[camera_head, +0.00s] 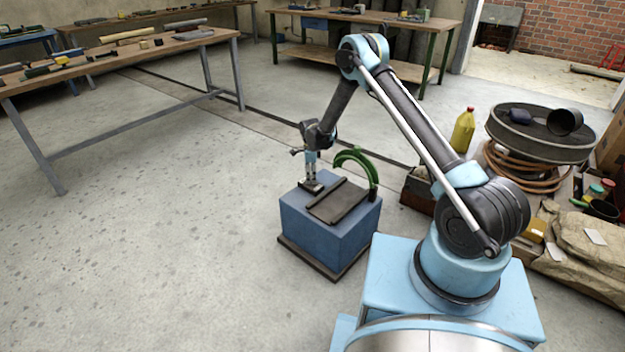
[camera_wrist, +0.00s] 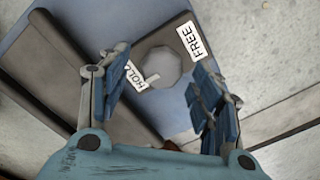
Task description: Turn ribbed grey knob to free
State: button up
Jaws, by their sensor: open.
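The ribbed grey knob (camera_wrist: 160,68) sits on a dark plate on top of the blue box, between the HOLD label (camera_wrist: 133,76) and the FREE label (camera_wrist: 190,41) in the wrist view. A light pointer mark (camera_wrist: 152,79) on the knob lies on its lower left side, toward HOLD. My gripper (camera_wrist: 160,95) is open, with one blue-padded finger on each side of the knob as seen from the wrist. I cannot tell whether the fingers touch it. In the head view my gripper (camera_head: 311,182) points down over the far left part of the blue box (camera_head: 318,232).
A dark slab (camera_head: 338,201) and a green curved part (camera_head: 356,162) stand on the box beside my gripper. A yellow bottle (camera_head: 463,130), a round dark drum top (camera_head: 540,140) and sacks (camera_head: 585,240) are at the right. Workbenches (camera_head: 120,60) stand behind. Floor at left is clear.

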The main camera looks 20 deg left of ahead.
jog(key=shift+f, duration=0.9)
